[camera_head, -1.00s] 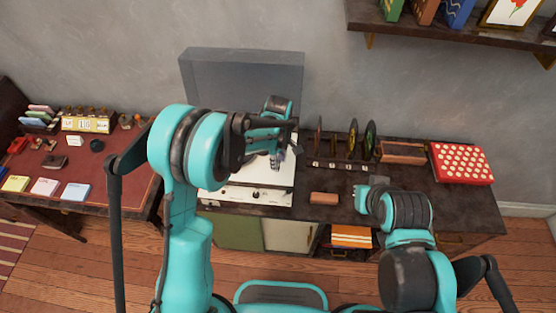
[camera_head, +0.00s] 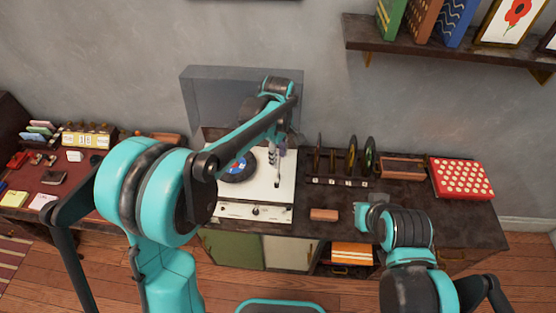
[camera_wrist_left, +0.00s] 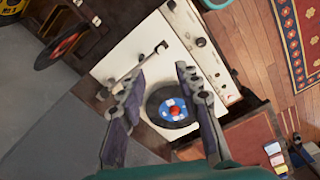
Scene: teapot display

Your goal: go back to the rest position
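My left gripper (camera_wrist_left: 160,84) is open in the left wrist view, its two fingers apart with nothing between them. A dark record with a blue and white label (camera_wrist_left: 174,110) lies on the player; in the head view my left arm partly covers this record (camera_head: 238,172). My right gripper (camera_head: 364,214) is low over the cabinet's front, right of a small brown block (camera_head: 323,215); its fingers are not clear.
The player's raised clear lid (camera_head: 215,95) stands behind my left wrist. A rack of upright records (camera_head: 340,183) is to the right, with a red dotted box (camera_head: 461,178) beyond. A wall shelf (camera_head: 440,52) hangs above. A desk with small items (camera_head: 80,178) is at left.

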